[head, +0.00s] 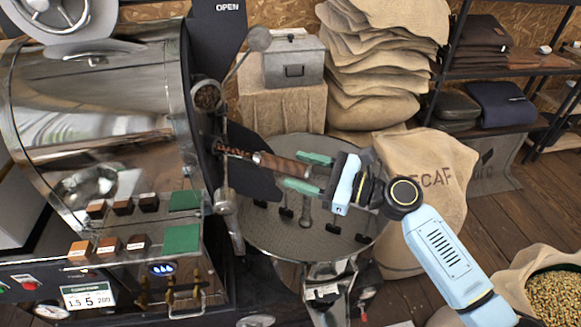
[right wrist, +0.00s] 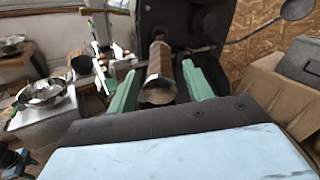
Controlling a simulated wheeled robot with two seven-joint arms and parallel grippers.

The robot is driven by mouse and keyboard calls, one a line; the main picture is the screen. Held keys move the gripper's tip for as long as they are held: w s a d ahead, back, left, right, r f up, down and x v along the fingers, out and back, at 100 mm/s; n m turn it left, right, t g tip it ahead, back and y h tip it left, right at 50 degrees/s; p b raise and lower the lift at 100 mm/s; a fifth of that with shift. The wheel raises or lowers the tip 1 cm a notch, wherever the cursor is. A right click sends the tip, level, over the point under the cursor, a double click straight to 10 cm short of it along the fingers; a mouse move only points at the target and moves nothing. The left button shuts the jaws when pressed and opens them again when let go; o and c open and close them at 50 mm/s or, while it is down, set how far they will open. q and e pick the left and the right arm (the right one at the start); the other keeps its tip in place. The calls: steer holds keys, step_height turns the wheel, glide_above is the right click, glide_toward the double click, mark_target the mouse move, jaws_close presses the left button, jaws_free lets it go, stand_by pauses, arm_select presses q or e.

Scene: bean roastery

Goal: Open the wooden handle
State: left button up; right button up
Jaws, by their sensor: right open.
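The wooden handle (head: 283,164) is a dark brown rod with a pale metal band, sticking out from the front of the roaster (head: 95,110) towards the right. In the right wrist view the handle (right wrist: 160,68) lies end-on between my green fingers. My right gripper (head: 294,170) is open, with one finger on each side of the handle's end. In the right wrist view the right gripper (right wrist: 158,82) shows a gap between each finger and the handle. My left gripper does not show.
A round perforated cooling tray (head: 270,230) lies below the gripper. A metal rod with a round knob (head: 258,39) rises beside the handle. A DECAF sack (head: 440,165) stands to the right, and a grey metal box (head: 293,62) sits behind. Wooden blocks and green squares sit on the roaster's panel.

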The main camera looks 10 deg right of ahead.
steer(key=b+v, duration=0.1)
steer(key=v, duration=0.9)
steer(key=shift+c, duration=0.4)
steer(key=shift+s, duration=0.1)
steer(key=c, duration=0.5)
steer(key=d+b, duration=0.1)
steer(key=s+d+f+m+b, duration=0.1)
steer(key=d, duration=0.1)
steer(key=shift+s+f+b, duration=0.1)
steer(key=shift+s+b, duration=0.15)
steer(key=shift+b, duration=0.1)
steer(key=c, duration=0.5)
steer(key=shift+m, duration=0.9)
steer(key=b+v, duration=0.2)
steer(key=v, duration=0.1)
steer(key=b+v, duration=0.1)
steer(key=shift+s+d+r+b, duration=0.15)
steer(key=shift+s+r+b, duration=0.15)
steer(key=shift+s+b, duration=0.15)
jaws_close()
steer(key=x, duration=0.4)
steer(key=p+x, duration=0.1)
steer(key=x, duration=0.7)
steer(key=shift+w+a+r, duration=0.2)
steer(key=shift+a+r, duration=0.1)
steer(key=shift+r, duration=0.1)
steer(key=shift+w+a+f+p, duration=0.1)
steer(key=shift+w+a+p, duration=0.1)
steer(key=shift+a+p, duration=0.15)
